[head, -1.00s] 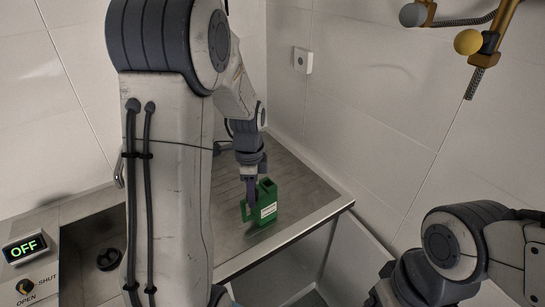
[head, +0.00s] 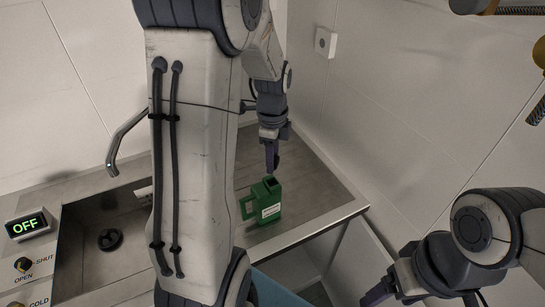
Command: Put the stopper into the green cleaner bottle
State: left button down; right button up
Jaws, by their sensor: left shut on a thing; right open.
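The green cleaner bottle (head: 268,207) stands upright on the steel counter, with its handle on the left and a dark opening at its top. My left gripper (head: 272,167) points down just above the bottle's top. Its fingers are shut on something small. The stopper cannot be made out, being hidden between the fingers or too small to see. My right gripper (head: 420,297) is open at the lower right edge of the view, well away from the bottle and partly cut off.
The steel counter (head: 318,190) is bare around the bottle and ends at a raised front edge. A sink (head: 85,265) with a dark drain and a tap (head: 122,140) lies to the left, partly behind my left arm. An OFF display (head: 27,225) stands beside it.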

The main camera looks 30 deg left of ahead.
pick_arm(q)
jog(key=shift+s+f+b, duration=0.1)
jog(key=shift+f+b, duration=1.25)
jog(key=shift+f, duration=1.2)
jog(key=shift+r, duration=0.1)
jog(key=shift+f, duration=0.5)
jog(key=shift+c, duration=2.2)
grip_release()
